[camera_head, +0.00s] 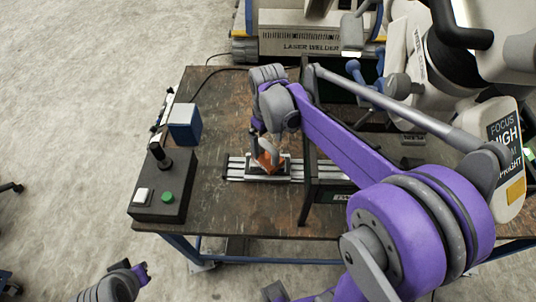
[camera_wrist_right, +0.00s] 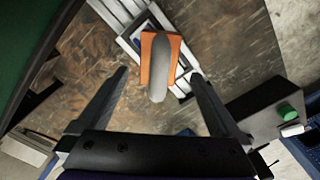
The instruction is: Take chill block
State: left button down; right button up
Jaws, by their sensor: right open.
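An orange block with a long grey rounded piece on it, which looks like the chill block (camera_wrist_right: 147,68), sits on the silver slotted rail. In the head view its orange part (camera_head: 266,161) shows partly behind my right gripper (camera_head: 265,150). In the wrist view my right gripper (camera_wrist_right: 158,98) is open. Its two dark fingers are spread to either side, and the block lies ahead, between their lines. I see no contact. Whether the block is fixed to the rail is not clear.
A dark control box (camera_head: 162,188) with a green button and joystick stands at the table's left, near a blue box (camera_head: 185,124). A dark green-edged frame (camera_head: 310,185) stands close right of the rail. The microscope (camera_head: 480,80) overhangs the right side.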

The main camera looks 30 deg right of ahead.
aim_at(268, 156)
notch_tip(268, 156, down, 5)
jog(key=shift+d+f, duration=0.1)
dwell(0.3)
grip_shut()
dwell(0.4)
